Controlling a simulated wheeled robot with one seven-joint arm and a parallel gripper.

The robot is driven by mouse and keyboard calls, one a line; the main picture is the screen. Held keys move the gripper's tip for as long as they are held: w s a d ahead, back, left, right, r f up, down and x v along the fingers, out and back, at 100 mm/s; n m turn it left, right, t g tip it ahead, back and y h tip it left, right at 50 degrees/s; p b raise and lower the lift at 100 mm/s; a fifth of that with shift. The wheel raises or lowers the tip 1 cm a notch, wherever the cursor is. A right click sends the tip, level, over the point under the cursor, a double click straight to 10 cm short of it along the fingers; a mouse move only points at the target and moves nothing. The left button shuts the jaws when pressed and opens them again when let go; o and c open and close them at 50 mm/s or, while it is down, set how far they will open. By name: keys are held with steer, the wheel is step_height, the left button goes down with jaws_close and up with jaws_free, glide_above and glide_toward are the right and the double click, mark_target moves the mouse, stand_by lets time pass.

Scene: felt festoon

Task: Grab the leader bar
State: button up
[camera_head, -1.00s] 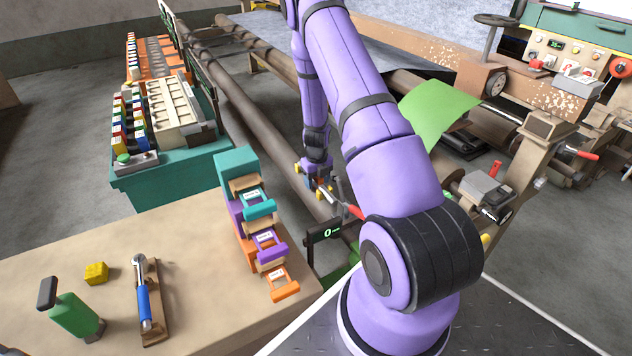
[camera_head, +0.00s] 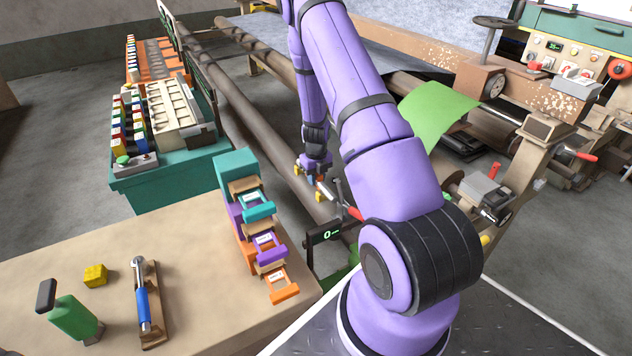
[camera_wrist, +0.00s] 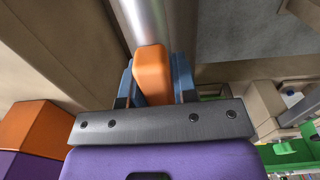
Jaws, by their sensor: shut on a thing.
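The leader bar appears as a silver round bar (camera_wrist: 142,22) with an orange grip block (camera_wrist: 153,72) in the wrist view. My gripper (camera_wrist: 153,88) is shut on that orange block, with a blue finger on each side of it. The silver bar runs away from the block toward the top edge, and its far end is out of view. In the head view my gripper (camera_head: 316,178) hangs beyond the drawer stack, above the long dark rails. A short silver piece (camera_head: 326,192) shows just below it there. Most of the grip is too small to make out in that view.
A stack of coloured drawers (camera_head: 240,180) stands on the bench (camera_head: 210,235) left of my gripper. A small black display (camera_head: 326,232) and a red-handled lever (camera_head: 354,213) are close below. A green sheet (camera_head: 436,112) lies on the machine to the right.

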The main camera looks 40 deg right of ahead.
step_height(320, 180, up, 5)
steer(key=shift+f, duration=0.1)
steer(key=w+a, duration=0.1)
steer(key=a, duration=0.4)
steer(key=w+a, duration=0.2)
steer(key=a, duration=0.4)
steer(key=w+a, duration=0.1)
steer(key=a, duration=0.5)
steer(key=shift+w+a, duration=0.2)
steer(key=shift+w, duration=0.05)
